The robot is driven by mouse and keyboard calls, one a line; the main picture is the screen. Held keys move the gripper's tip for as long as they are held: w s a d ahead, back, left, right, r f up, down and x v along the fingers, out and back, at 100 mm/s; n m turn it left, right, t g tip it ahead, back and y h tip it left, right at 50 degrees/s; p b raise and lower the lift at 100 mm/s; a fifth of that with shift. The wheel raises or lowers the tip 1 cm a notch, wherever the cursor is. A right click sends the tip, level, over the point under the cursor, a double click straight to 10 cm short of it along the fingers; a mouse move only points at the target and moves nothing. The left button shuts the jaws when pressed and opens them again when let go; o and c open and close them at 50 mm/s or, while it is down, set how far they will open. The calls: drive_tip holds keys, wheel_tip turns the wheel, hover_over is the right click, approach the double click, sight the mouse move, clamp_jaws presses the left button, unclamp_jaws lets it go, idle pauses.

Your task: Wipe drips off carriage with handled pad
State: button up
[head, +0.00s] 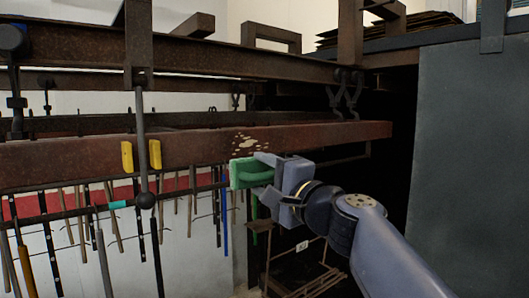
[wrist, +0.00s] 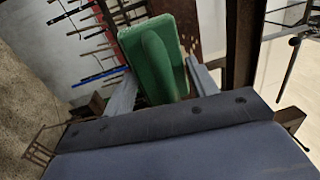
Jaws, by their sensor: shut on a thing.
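The carriage (head: 330,134) is a long rust-brown beam that runs across the head view. My gripper (head: 262,170) is shut on the green handled pad (head: 240,175), just below the drips. The pad also shows in the wrist view (wrist: 178,45), with its rounded handle between my two fingers. I cannot tell whether the pad touches the beam.
Two yellow blocks (head: 127,156) sit on the beam to the left, beside a hanging grey rod (head: 144,150) with a ball end. Rusty rails (head: 200,55) run above. Several rods and tools hang below and behind. A grey panel (head: 475,150) stands at the right.

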drive_tip(key=shift+t+y, duration=0.3)
drive_tip(key=s+r, duration=0.1)
drive_tip(key=r, duration=0.1)
drive_tip(key=s+r, duration=0.1)
drive_tip(key=shift+s+r, duration=0.1)
drive_tip(key=shift+r, duration=0.3)
drive_tip(key=shift+s+a+r, duration=0.1)
drive_tip(key=shift+s+r, duration=0.05)
drive_tip(key=shift+r, duration=0.2)
drive_tip(key=shift+a+r, duration=0.1)
drive_tip(key=shift+f+p+x, duration=0.2)
drive_tip(key=shift+x, duration=0.75)
drive_tip(key=shift+f+p+x, duration=0.15)
drive_tip(key=shift+p+x, duration=0.05)
drive_tip(key=shift+x, duration=0.75)
drive_tip(key=shift+f+p+x, duration=0.2)
drive_tip(key=shift+x, duration=0.8)
drive_tip(key=shift+w+a+f, duration=0.1)
drive_tip(key=shift+w+a, duration=0.4)
drive_tip(key=shift+w, duration=0.4)
drive_tip(key=shift+d, duration=0.1)
